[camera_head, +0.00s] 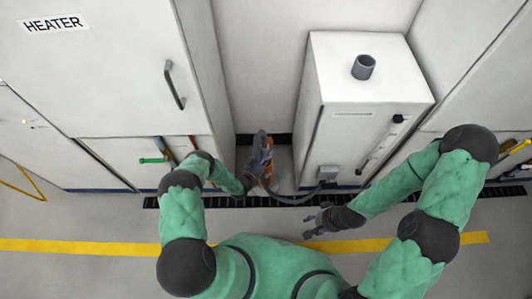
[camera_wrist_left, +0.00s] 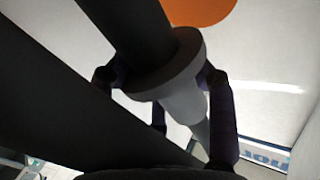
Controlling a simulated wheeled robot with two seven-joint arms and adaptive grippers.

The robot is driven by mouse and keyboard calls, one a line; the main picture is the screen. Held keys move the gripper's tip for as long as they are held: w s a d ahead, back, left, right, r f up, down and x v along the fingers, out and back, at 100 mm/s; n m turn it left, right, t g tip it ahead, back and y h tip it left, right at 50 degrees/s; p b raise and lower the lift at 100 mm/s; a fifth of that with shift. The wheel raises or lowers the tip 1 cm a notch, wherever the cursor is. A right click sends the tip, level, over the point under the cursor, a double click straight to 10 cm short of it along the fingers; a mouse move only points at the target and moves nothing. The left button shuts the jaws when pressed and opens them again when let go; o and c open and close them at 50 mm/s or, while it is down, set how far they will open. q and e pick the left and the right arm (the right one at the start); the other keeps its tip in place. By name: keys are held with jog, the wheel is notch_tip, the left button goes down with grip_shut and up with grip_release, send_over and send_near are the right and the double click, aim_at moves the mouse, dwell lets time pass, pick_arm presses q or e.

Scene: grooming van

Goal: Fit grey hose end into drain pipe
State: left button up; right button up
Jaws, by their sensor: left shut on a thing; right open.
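My left gripper (camera_head: 258,160) is shut on the grey hose end (camera_wrist_left: 178,75), low in the gap between the two white cabinets. In the left wrist view the fingers (camera_wrist_left: 165,105) close around its pale grey collar, with the dark hose running up from it. In the head view the grey hose (camera_head: 292,200) curves from the fitting on the right cabinet towards this gripper. A short, open, upright grey pipe (camera_head: 363,67), which looks like the drain pipe, stands on the right cabinet's top, apart from the hose end. My right gripper (camera_head: 322,220) is open and empty above the floor.
An orange object (camera_head: 267,175) is beside my left gripper, partly hidden. The HEATER cabinet (camera_head: 110,80) stands left and the smaller white cabinet (camera_head: 375,85) right. A dark floor grate (camera_head: 225,202) and yellow line (camera_head: 80,246) cross the floor.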

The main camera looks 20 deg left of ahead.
pick_arm(q)
jog(key=shift+f, duration=0.1)
dwell(0.4)
jog(key=shift+f, duration=0.5)
jog(key=shift+f, duration=0.2)
jog(key=shift+f, duration=2.2)
jog(key=shift+s+f, duration=0.1)
jog(key=shift+f, duration=0.1)
